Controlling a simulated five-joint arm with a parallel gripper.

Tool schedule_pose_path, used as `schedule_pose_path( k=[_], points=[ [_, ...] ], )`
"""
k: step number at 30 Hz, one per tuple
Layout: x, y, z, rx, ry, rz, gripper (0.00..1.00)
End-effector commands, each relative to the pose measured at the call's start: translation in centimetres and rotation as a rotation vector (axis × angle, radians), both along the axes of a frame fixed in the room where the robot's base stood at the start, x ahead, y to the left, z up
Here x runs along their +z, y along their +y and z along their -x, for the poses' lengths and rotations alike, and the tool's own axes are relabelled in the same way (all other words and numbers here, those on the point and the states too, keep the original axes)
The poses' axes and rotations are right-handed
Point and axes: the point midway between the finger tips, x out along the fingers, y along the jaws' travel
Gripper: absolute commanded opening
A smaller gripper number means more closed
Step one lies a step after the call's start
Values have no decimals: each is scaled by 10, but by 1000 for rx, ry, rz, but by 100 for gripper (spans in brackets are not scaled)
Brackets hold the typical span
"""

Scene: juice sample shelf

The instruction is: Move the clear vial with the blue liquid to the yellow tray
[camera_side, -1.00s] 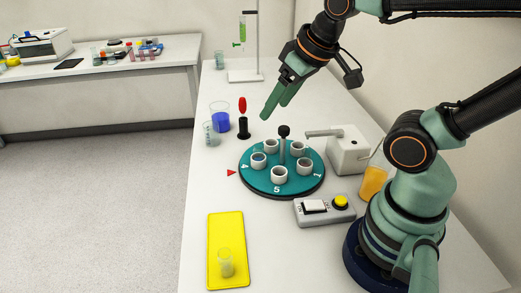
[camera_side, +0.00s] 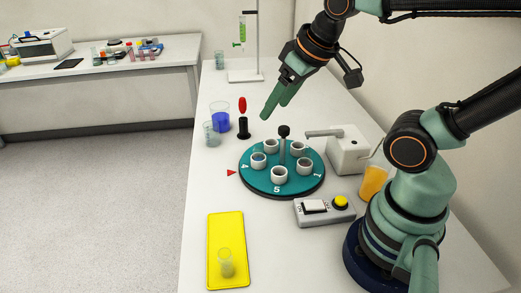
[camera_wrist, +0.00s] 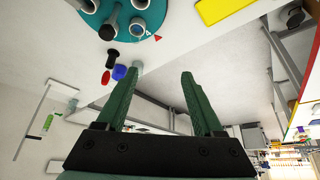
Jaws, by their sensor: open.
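The yellow tray (camera_side: 214,235) lies at the front left of the bench, with a clear vial (camera_side: 226,263) standing on it. The tray also shows in the wrist view (camera_wrist: 222,9). My gripper (camera_side: 271,111) is open and empty, above and behind the carousel. Its fingers are spread in the wrist view (camera_wrist: 158,73).
A stand (camera_side: 258,45) is at the back. Bench between carousel and tray is clear.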

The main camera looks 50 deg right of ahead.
Motion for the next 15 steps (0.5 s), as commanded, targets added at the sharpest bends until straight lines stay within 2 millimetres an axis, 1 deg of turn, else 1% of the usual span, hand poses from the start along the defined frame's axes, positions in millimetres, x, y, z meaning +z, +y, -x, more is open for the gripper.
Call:
schedule_pose_path(
  k=[1,2,5,8,11,15],
  points=[
    [0,0,0,0,0,0,65],
    [0,0,0,0,0,0,60],
    [0,-1,-2,-24,10,-11,60],
    [-3,-4,-9,-103,44,-45,60],
    [-8,-10,-21,-244,99,-101,60],
    [-20,-21,-42,-490,184,-184,60]
  ],
)
